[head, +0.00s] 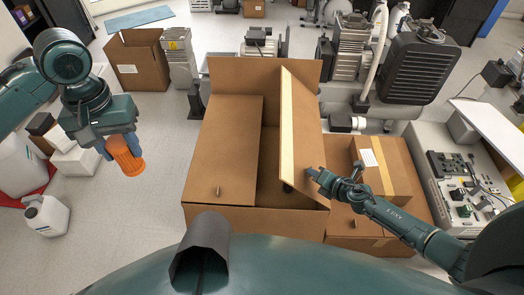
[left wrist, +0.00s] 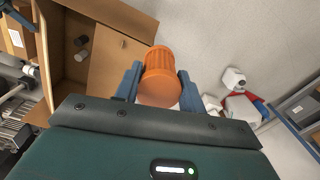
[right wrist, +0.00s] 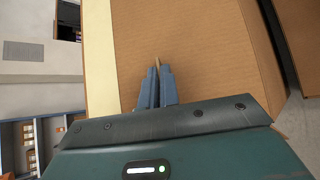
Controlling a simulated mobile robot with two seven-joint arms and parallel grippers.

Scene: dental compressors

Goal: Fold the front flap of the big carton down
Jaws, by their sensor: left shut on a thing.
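The big carton (head: 225,150) stands in the middle of the head view. Its back flap (head: 265,72) is upright, its left flap lies flat inward with a small tab, and its right flap (head: 298,125) is tilted up, leaving a dark gap. A brown panel (head: 255,222) faces me at the front; I cannot tell whether it is the front flap or the wall. My right gripper (head: 318,178) is at the right flap, its fingers (right wrist: 157,75) closed on a small tab. My left gripper (head: 122,152) is shut on an orange ribbed cylinder (left wrist: 160,78), left of the carton.
A smaller carton (head: 385,165) stands at the right, under my right arm. An open carton (head: 138,62) stands at the back left. Compressors (head: 415,70) crowd the back right. A white jug (head: 45,215) is at the left.

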